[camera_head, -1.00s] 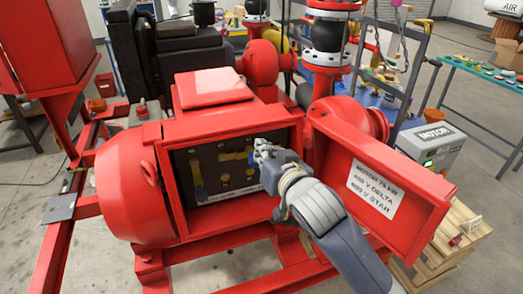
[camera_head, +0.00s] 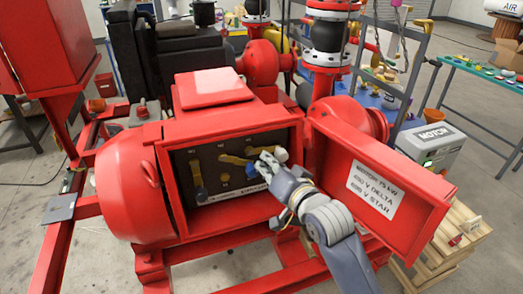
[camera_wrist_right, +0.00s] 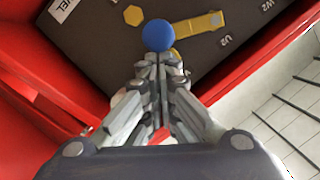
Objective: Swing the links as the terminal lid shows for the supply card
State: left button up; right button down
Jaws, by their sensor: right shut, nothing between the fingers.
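The open red terminal box (camera_head: 232,205) has a dark panel with brass links. The left link (camera_head: 197,178) stands upright. The middle link (camera_head: 235,160) lies nearly level, its right end slightly lower. Another link (camera_head: 262,150) lies at the upper right, partly hidden by my gripper. A blue knob (camera_head: 251,171) is at my fingertips; it also shows in the wrist view (camera_wrist_right: 158,35). My right gripper (camera_head: 264,163) is shut and empty, its tips at the knob. The open lid (camera_head: 415,205) bears a label (camera_head: 372,190) with delta and star lines. My left gripper is out of view.
The lid stands out to the right of the box, beside my right forearm. A motor hump (camera_head: 135,195) is at the left, a grey unit marked MOTOR (camera_head: 428,145) at the right. A wooden pallet (camera_head: 440,255) is below. Pipework rises behind the box.

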jog(key=shift+s+a+f+m+t+y+b, duration=0.3)
jog(key=shift+a+f+m, duration=0.45)
jog(key=shift+f+m, duration=0.95)
jog(key=shift+s+a+f+m+t+y+b, duration=0.35)
jog(key=shift+a+f+m, duration=0.65)
jog(key=shift+m, duration=1.15)
jog(key=shift+s+a+f+m+t+y+b, duration=0.15)
jog(key=shift+a+f+m+y+b, duration=0.25)
jog(key=shift+f+m, duration=1.35)
jog(key=shift+a+r+m, duration=0.15)
jog(key=shift+r+m, duration=0.05)
jog(key=shift+m, duration=0.1)
jog(key=shift+w, duration=0.1)
